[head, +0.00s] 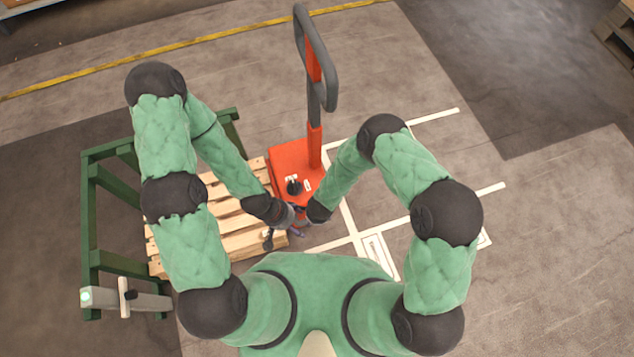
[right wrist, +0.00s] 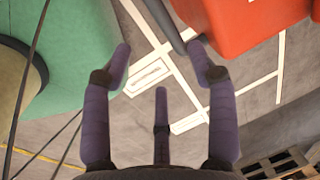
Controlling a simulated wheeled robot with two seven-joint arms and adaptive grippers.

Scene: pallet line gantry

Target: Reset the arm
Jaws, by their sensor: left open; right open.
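Both my green padded arms with dark joints reach forward and inward in the head view. Their hands come close together over the front of the red pallet truck (head: 292,158). My left gripper (head: 281,232) is open beside the pallet's right edge, seen small from above. My right gripper (right wrist: 160,54) is open in the right wrist view, its purple fingers spread with nothing between them. In the head view my right gripper is partly hidden by the wrists, and I cannot tell whether the two hands touch.
A wooden pallet (head: 235,222) lies left of the truck, with a green frame (head: 92,215) around its left side. The truck's grey loop handle (head: 328,70) rises at the back. White lines (head: 435,117) mark open floor on the right. Another pallet (head: 618,35) is at far right.

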